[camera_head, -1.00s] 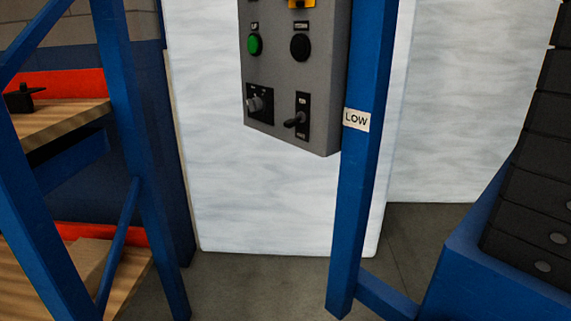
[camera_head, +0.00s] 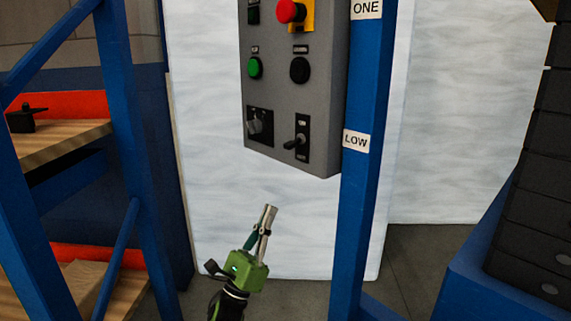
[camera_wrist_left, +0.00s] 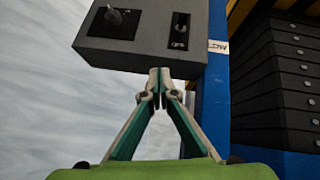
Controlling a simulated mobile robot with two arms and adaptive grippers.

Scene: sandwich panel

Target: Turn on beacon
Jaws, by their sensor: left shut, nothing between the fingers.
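A grey control panel (camera_head: 285,150) hangs in front of a white wall, and its lower part shows in the left wrist view (camera_wrist_left: 148,52). My left gripper (camera_head: 270,209) is below the panel, shut and empty, pointing up. In the left wrist view its fingertips (camera_wrist_left: 160,72) appear just under the panel's lower edge. My right gripper is not in view.
A blue post (camera_head: 362,190) with "LOW" and "ONE" labels stands right beside the panel. A blue rack with wooden shelves (camera_head: 60,145) is at left. Black stacked blocks (camera_head: 530,210) in a blue frame stand at right. The space below the panel is otherwise open.

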